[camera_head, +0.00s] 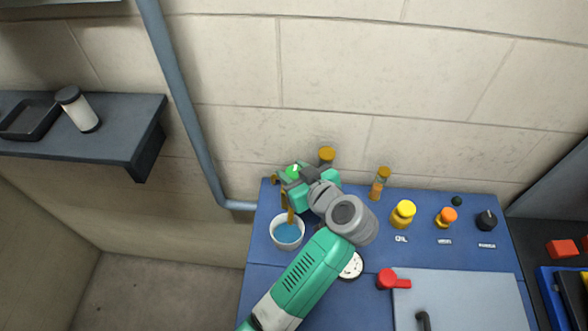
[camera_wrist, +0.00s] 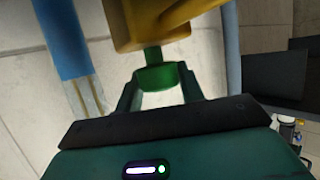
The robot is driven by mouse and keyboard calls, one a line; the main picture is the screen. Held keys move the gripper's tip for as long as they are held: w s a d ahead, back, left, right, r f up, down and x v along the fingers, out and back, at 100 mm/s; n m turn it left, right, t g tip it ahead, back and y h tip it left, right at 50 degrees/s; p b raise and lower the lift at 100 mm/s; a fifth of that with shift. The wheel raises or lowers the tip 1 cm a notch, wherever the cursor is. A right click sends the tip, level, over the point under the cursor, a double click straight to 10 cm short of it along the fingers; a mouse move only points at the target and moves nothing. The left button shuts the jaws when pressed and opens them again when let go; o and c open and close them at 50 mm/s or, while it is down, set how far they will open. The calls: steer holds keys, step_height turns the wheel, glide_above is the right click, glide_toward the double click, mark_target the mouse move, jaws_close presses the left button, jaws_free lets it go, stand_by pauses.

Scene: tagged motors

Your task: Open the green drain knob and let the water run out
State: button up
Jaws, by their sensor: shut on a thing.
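The green drain knob (camera_head: 293,171) is at the back left of the blue bench, partly hidden by my gripper (camera_head: 298,180). In the wrist view the green knob (camera_wrist: 158,76) sits on a short stem under a yellow-brown body (camera_wrist: 160,22). My gripper (camera_wrist: 160,88) has its two fingers on either side of the knob, shut on it. A white bowl (camera_head: 273,236) with blue water (camera_head: 288,232) stands just below, under a yellow-brown spout-like part (camera_head: 290,214).
A grey wall pipe (camera_head: 185,100) runs down at the left. Yellow (camera_head: 403,214) and orange (camera_head: 446,217) knobs, a black knob (camera_head: 486,219) and a red handle (camera_head: 388,279) are on the bench to the right. A dark shelf (camera_head: 130,130) is at the left.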

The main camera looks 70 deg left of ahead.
steer(key=m+t+p, duration=0.1)
steer(key=t, duration=0.1)
steer(key=m+t+p, duration=0.1)
steer(key=m+t, duration=0.1)
steer(key=m+t+p, duration=0.2)
steer(key=shift+r+t, duration=0.3)
steer(key=shift+r, duration=0.05)
steer(key=shift+c, duration=0.2)
steer(key=m+t+h+p, duration=0.1)
steer(key=m+t+p, duration=0.1)
steer(key=m+p, duration=0.1)
steer(key=shift+r+t+p, duration=0.15)
steer(key=shift+t+p, duration=0.25)
steer(key=shift+p, duration=0.2)
steer(key=shift+m+t+h+p, duration=0.8)
steer(key=shift+t+p, duration=0.1)
steer(key=shift+a+f+m+t+h, duration=0.1)
steer(key=shift+f+m+t+h, duration=0.45)
steer(key=shift+m+t+h, duration=0.5)
steer(key=m+t+h+b, duration=0.1)
steer(key=m+h+b, duration=0.1)
steer(key=m+b, duration=0.1)
steer(key=shift+t, duration=0.25)
steer(key=shift+f+h+b, duration=0.1)
steer(key=shift+h+b, duration=0.2)
steer(key=shift+h, duration=0.05)
steer(key=o, duration=1)
